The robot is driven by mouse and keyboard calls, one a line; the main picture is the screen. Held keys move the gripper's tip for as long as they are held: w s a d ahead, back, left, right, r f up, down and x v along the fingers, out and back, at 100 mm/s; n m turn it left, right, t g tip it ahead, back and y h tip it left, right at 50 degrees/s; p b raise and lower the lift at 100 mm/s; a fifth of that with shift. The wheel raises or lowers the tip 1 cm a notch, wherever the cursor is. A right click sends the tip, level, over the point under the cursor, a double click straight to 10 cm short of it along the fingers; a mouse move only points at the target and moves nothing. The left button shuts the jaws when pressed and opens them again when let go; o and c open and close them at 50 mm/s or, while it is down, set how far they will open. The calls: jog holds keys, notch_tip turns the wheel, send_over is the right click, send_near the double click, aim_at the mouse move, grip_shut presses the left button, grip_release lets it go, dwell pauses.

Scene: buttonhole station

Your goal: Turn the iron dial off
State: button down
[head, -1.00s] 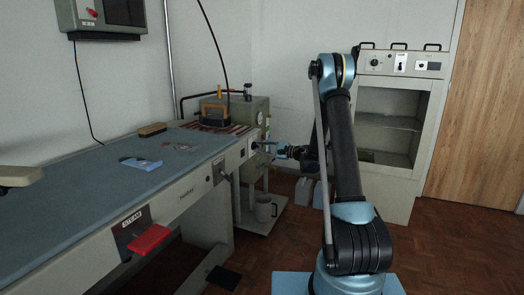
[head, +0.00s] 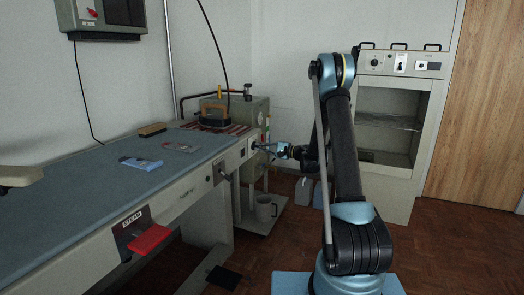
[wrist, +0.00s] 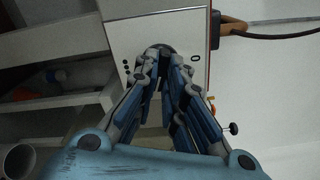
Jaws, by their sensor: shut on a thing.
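The iron dial (wrist: 161,48) is a dark round knob on the white end panel (wrist: 185,27) of the ironing table. The panel has black dots to the left of the dial and a 0 mark to its right. My gripper (wrist: 160,58) is shut on the dial, with its blue and grey fingers hiding most of it. In the head view my gripper (head: 260,147) reaches left to the table's end panel (head: 253,140). The dial is too small and covered there to read its setting.
The iron (head: 214,115) stands on a striped mat at the table's far end. Blue cloth (head: 141,163) and a brush (head: 152,129) lie on the table. A red STEAM pedal (head: 149,239) projects at the front. A mug (head: 265,208) sits on the low shelf.

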jog(key=n, duration=2.2)
jog(key=shift+s, duration=0.1)
dwell(0.4)
jog(key=c, duration=1.8)
grip_release()
jog(key=shift+a, duration=0.1)
jog(key=shift+o, duration=0.6)
jog(key=v, duration=1.2)
